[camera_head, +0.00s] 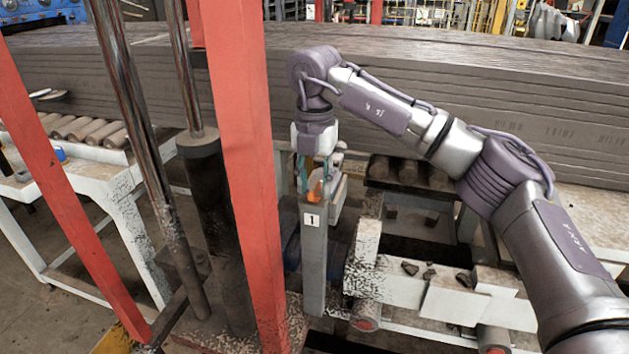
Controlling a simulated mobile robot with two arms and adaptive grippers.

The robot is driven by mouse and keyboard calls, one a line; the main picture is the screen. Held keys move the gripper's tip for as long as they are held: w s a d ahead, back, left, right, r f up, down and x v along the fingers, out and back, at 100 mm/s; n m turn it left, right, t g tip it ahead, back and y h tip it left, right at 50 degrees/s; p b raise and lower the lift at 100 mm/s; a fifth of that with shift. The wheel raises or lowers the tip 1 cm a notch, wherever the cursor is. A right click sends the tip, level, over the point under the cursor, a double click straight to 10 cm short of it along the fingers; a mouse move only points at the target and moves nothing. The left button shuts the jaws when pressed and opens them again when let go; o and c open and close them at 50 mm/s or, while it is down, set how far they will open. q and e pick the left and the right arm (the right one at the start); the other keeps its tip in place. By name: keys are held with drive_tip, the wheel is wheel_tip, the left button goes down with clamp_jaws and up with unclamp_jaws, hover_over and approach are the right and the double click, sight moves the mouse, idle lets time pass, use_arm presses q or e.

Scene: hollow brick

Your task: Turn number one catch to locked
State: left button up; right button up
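The number one catch (315,188) shows as a small orange piece at the top of a grey post (313,260) with a white "1" label. My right gripper (312,178) points down at the top of this post, with its teal fingers around or just beside the orange piece. The fingers and the gripper body hide part of the catch, so I cannot tell which way it is turned. I also cannot tell whether the fingers touch it or are closed on it. My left gripper is not in view.
A red upright (246,170) stands close to the left of the numbered post, with a dark cylinder (215,230) beyond it. A long stack of grey boards (480,90) fills the back. White machine framing (400,285) with rubble on it lies right of the post.

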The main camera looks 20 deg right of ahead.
sight(314, 184)
wheel_tip(314, 184, up, 12)
idle(0.5)
idle(0.3)
